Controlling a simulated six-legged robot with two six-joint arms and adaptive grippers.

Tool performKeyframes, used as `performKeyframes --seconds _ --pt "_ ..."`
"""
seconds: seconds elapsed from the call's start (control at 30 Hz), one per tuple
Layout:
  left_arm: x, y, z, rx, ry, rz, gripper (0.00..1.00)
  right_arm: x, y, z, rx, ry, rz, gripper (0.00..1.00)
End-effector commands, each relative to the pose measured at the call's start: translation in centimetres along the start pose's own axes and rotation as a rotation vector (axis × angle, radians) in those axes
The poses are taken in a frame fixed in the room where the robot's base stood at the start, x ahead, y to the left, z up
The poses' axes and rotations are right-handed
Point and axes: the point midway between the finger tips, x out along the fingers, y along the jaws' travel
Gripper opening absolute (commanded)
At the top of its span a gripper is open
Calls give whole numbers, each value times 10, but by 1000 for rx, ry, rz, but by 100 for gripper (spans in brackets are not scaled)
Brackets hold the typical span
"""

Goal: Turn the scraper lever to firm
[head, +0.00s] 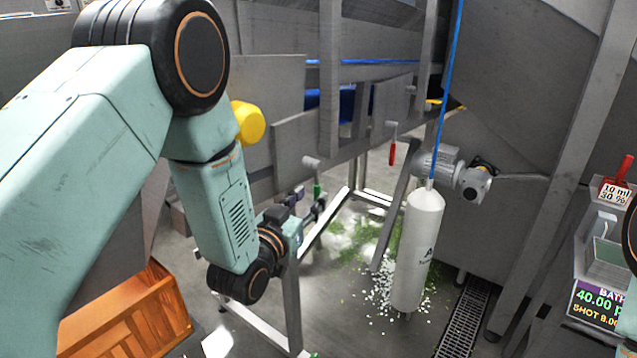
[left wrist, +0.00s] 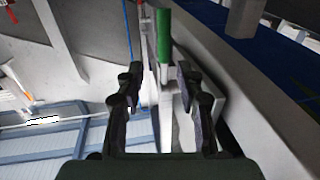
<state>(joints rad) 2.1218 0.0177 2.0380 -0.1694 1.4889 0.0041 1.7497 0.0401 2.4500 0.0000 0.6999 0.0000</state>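A lever with a green handle (head: 317,190) hangs from a pale pivot on the grey machine's lower side. A similar lever with a red handle (head: 392,153) hangs farther back. No label shows which one is the scraper lever. My left gripper (head: 318,208) is by the green handle's lower end. In the left wrist view, its two dark fingers (left wrist: 160,88) stand apart, open. The green handle (left wrist: 165,38) shows upright just beyond and between the fingertips; I see no finger pressing on it. My right gripper is out of view.
A white cylinder (head: 417,250) hangs on a blue line right of the levers. A grey motor (head: 437,163) is behind it. Grey frame legs (head: 292,300) stand below my left gripper. An orange crate (head: 130,315) is at lower left. Green scraps (head: 365,240) lie on the floor.

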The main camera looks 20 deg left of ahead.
Motion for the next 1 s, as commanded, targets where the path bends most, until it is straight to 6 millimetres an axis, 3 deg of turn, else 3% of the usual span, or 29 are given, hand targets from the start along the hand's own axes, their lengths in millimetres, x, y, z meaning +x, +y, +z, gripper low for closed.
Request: performKeyframes --seconds 0.33,0.77,1.0 --pt "48 -2 0 0 0 -1 37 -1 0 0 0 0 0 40" --pt "59 -3 1 -1 -3 -2 37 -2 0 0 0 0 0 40" --pt "59 -3 1 -1 -3 -2 17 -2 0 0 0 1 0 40"
